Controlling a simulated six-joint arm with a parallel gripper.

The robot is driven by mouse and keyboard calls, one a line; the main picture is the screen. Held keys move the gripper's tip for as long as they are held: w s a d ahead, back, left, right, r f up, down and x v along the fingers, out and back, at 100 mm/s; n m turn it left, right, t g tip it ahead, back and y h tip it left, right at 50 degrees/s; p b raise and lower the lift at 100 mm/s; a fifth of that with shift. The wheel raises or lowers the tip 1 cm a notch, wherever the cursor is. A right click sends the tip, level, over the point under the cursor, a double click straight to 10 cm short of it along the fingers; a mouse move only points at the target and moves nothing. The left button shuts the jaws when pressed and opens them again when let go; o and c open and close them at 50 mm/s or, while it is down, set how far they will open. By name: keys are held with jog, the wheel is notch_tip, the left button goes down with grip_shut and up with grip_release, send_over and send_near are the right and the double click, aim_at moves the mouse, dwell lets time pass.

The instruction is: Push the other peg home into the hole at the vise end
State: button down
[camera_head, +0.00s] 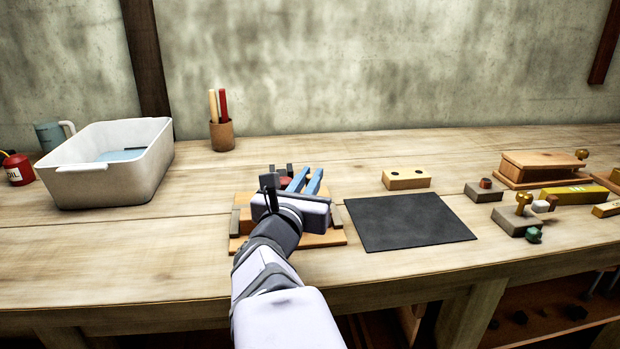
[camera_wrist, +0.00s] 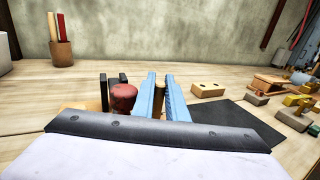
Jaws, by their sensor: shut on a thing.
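My gripper (camera_head: 305,181) reaches over a wooden base (camera_head: 333,238) at the middle of the bench. In the wrist view, its two blue fingers (camera_wrist: 164,95) are shut on a brown wooden peg (camera_wrist: 158,104). The peg's lower end is hidden by my wrist housing. A dark red round piece (camera_wrist: 123,97) stands just left of the fingers, beside dark upright blocks (camera_wrist: 104,92); whether it is the other peg I cannot tell. A light wooden block with two dark holes (camera_head: 407,179) lies to the right. The hole at the vise end cannot be made out.
A black mat (camera_head: 410,222) lies right of the base. A white bin (camera_head: 110,165) stands at left, and a cup of sticks (camera_head: 221,136) behind. Grey blocks (camera_head: 484,191) and a wooden plane-like piece (camera_head: 545,168) crowd the right. The bench behind my gripper is mostly clear.

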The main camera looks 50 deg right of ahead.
jog(key=shift+f+b, duration=1.6)
jog(key=shift+f, duration=0.15)
jog(key=c, duration=1.7)
grip_release()
jog(key=shift+s, duration=0.15)
jog(key=shift+r, duration=0.2)
jog(key=shift+r, duration=0.1)
notch_tip(320, 180, up, 2)
jog(key=shift+r+p, duration=0.15)
jog(key=shift+p, duration=1.1)
notch_tip(320, 180, up, 8)
jog(key=p, duration=0.8)
jog(key=shift+s+f, duration=0.1)
jog(key=shift+f, duration=0.1)
jog(key=shift+r, duration=0.1)
